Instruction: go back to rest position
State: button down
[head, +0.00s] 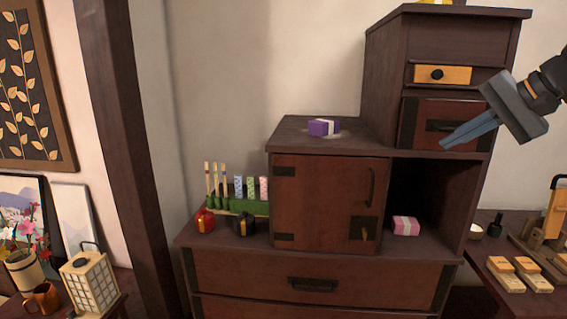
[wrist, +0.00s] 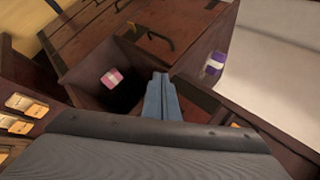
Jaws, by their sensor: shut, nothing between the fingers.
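My gripper (head: 468,133) comes in from the right in the head view, in front of the right side of the dark wooden step chest (head: 320,270). Its blue fingers are together and hold nothing. They point left and slightly down, near the reddish drawer (head: 421,124) under the small light drawer. In the wrist view the shut fingers (wrist: 161,80) point up the picture, with the open compartment just to their left. Whether the fingers touch the chest cannot be told.
A purple box (head: 323,127) sits on the chest's middle step. A pink box (head: 405,226) lies in the open compartment. The cabinet door (head: 328,203) is shut. A green rack (head: 243,205) stands at left. A side table (head: 500,290) with wooden blocks is at right.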

jog(key=s+a+f+n+g+h, duration=0.1)
jog(key=s+a+f, duration=0.4)
jog(key=f, duration=0.5)
jog(key=s+a+f+n+g+h, duration=0.2)
jog(key=s+a+f+n+g, duration=0.2)
jog(key=f, duration=0.6)
jog(key=s+a+f+n+g+h, duration=0.2)
jog(key=s+a+f+n, duration=0.2)
jog(key=s+a+f, duration=0.3)
notch_tip(320, 180, down, 3)
jog(key=shift+s+a+f+g, duration=0.2)
jog(key=shift+s+a+g, duration=0.15)
jog(key=shift+a, duration=0.8)
